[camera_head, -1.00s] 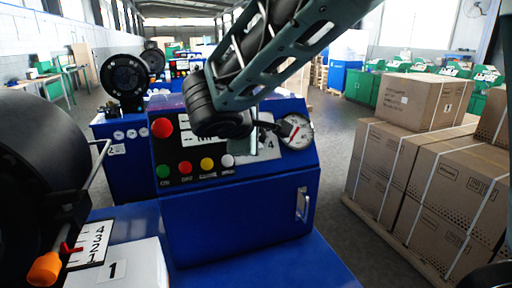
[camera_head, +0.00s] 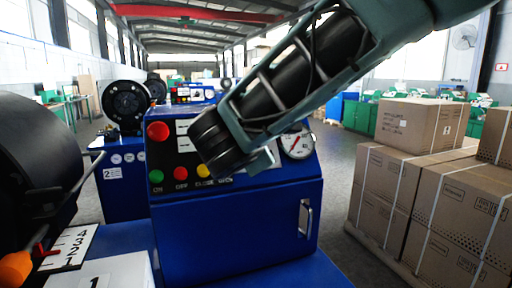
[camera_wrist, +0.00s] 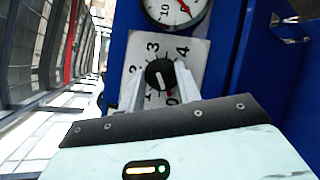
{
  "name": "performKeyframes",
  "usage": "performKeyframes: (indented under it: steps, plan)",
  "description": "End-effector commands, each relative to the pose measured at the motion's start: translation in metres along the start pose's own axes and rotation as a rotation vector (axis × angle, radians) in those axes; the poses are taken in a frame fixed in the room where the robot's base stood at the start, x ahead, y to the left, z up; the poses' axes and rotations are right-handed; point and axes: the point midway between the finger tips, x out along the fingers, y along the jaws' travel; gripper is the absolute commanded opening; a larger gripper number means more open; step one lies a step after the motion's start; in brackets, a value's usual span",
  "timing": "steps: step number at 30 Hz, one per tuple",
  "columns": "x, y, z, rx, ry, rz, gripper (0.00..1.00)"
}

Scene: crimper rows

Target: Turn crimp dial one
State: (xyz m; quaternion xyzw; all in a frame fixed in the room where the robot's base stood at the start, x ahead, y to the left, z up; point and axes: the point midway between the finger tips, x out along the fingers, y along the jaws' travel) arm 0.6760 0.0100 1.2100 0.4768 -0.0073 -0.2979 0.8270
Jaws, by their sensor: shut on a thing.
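The crimp dial is a black round knob (camera_wrist: 159,74) with a white pointer line, on a white plate (camera_wrist: 196,50) marked with numbers around it. It shows in the wrist view. My gripper (camera_wrist: 160,86) has its two pale fingers on either side of the knob, shut on it. The fingers hide part of the scale below the knob. In the head view my arm covers the dial, and my gripper is mostly hidden behind it at the blue control box (camera_head: 235,230).
A pressure gauge (camera_head: 297,142) sits beside the dial. A red button (camera_head: 158,131) and smaller coloured buttons are on the left of the panel. An orange-tipped lever (camera_head: 15,268) is at lower left. Strapped cartons (camera_head: 415,125) stand at the right.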

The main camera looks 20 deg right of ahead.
Motion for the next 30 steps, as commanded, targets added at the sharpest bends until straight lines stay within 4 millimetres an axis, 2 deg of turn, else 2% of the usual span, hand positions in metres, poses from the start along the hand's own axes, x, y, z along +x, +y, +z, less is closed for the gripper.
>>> performKeyframes:
  steps: [11,12,14,15,24,30]
  plan:
    - [0.0,0.001,0.0,-0.005,0.0,0.004,0.11]
    - [0.0,0.001,0.0,-0.005,0.0,0.004,0.36]
    - [0.0,0.001,0.0,-0.005,0.0,0.004,0.53]
    - [0.0,0.0,0.0,-0.004,0.0,0.004,0.55]
    - [-0.002,0.0,0.0,-0.004,0.001,0.003,0.55]
    - [-0.026,0.0,-0.001,-0.002,0.005,0.006,0.55]
